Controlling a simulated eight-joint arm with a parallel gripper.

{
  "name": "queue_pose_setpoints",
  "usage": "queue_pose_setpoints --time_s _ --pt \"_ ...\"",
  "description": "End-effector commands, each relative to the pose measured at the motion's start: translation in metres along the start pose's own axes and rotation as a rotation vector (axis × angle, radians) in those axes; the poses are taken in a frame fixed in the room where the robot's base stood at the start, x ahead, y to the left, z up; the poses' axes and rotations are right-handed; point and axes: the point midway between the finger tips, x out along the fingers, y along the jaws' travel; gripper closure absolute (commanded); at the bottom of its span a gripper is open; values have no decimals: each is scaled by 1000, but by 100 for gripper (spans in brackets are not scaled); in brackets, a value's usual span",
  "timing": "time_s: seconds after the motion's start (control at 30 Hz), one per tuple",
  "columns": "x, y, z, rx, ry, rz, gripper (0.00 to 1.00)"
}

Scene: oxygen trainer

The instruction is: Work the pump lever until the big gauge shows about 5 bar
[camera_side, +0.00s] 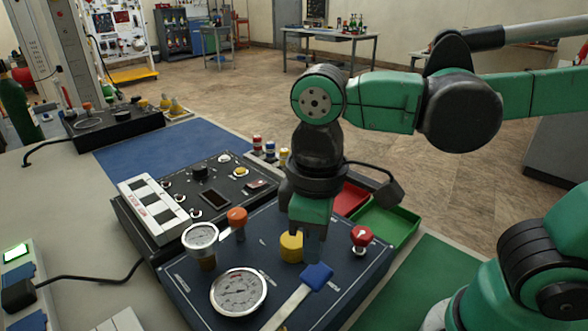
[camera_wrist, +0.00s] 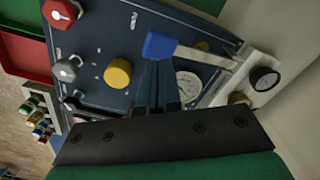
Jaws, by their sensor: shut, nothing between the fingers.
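The pump lever is a flat pale bar with a blue grip (camera_side: 317,275) at its end, at the front of the dark blue panel. In the wrist view the blue grip (camera_wrist: 160,45) lies just beyond the fingertips. My gripper (camera_side: 313,258) is shut and empty, pointing down right at the blue grip; I cannot tell whether it touches. Its two fingers also show together in the wrist view (camera_wrist: 158,72). The big gauge (camera_side: 238,291) is a round white dial left of the lever; its reading is too small to tell. In the wrist view the fingers partly cover a dial (camera_wrist: 188,84).
A yellow knob (camera_side: 291,246) stands just left of my gripper and a red knob (camera_side: 361,237) to its right. A smaller gauge (camera_side: 200,236) and an orange knob (camera_side: 237,217) are further left. Green (camera_side: 402,232) and red trays lie behind the panel.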

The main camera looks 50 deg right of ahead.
Motion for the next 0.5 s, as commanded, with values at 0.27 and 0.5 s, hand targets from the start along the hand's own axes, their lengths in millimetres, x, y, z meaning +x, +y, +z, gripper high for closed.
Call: queue_pose_setpoints --time_s 0.27,0.5 --pt "-32 0 0 0 0 0 100" --pt "-50 0 0 0 0 0 100"
